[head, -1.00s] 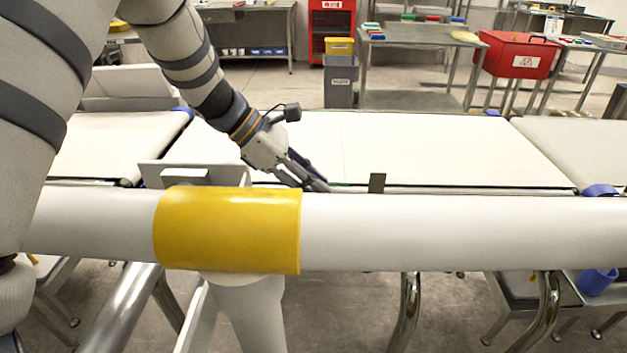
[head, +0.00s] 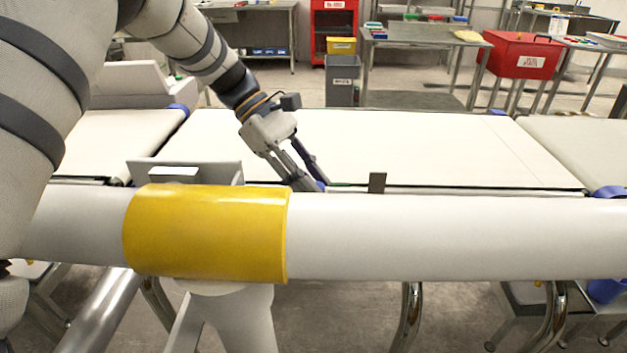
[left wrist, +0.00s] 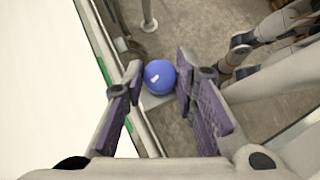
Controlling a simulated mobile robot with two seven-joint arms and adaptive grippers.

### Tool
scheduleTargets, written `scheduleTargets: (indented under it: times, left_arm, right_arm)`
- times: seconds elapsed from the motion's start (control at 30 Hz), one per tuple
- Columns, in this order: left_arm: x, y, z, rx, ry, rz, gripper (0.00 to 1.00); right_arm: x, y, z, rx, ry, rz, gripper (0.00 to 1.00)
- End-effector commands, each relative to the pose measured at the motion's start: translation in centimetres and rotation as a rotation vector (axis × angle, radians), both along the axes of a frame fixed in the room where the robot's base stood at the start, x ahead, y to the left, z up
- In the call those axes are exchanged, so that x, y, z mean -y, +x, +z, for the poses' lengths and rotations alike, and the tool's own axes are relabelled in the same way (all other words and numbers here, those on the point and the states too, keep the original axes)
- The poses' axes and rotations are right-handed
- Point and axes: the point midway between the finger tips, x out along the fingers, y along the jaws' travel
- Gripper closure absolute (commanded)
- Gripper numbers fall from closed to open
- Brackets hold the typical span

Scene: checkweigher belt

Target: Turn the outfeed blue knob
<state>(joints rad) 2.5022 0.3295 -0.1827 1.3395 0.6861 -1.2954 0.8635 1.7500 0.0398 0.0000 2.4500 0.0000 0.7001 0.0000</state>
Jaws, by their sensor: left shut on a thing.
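A round blue knob (left wrist: 160,77) with a small pale mark sits low beside the belt edge in the left wrist view. In the head view only a small blue bit of it (head: 320,185) shows at the fingertips, behind the white rail. My left gripper (head: 310,186) reaches down at the near edge of the middle belt. Its two purple-padded fingers (left wrist: 160,80) stand on either side of the knob and are shut on it. My right gripper is in neither view.
A white rail (head: 450,238) with a yellow sleeve (head: 205,233) crosses the front. A small dark upright plate (head: 377,183) stands just right of the gripper. The middle belt (head: 420,145) is bare. Another blue round part (head: 608,191) shows at the right end.

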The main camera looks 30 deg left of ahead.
Motion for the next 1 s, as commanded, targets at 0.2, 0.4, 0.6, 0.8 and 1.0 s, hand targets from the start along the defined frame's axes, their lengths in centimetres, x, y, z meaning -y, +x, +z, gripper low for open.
scheduleTargets:
  times: [0.2,0.4,0.6,0.8,1.0]
  left_arm:
    - [0.0,0.3,-0.5,-0.004,-0.001,-0.153,1.00]
    - [0.0,0.3,-0.4,-0.002,0.000,-0.252,1.00]
    - [0.1,0.4,-0.2,-0.002,0.000,-0.306,1.00]
    - [0.1,0.3,-0.1,-0.002,0.000,-0.325,1.00]
    - [0.1,0.3,-0.1,-0.001,0.000,-0.326,1.00]
  right_arm:
    - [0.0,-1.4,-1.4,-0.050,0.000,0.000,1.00]
    - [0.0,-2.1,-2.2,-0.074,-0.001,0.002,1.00]
    - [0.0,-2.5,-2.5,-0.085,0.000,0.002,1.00]
    - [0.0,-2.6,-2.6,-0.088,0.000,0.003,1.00]
    - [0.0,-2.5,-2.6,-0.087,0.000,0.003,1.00]
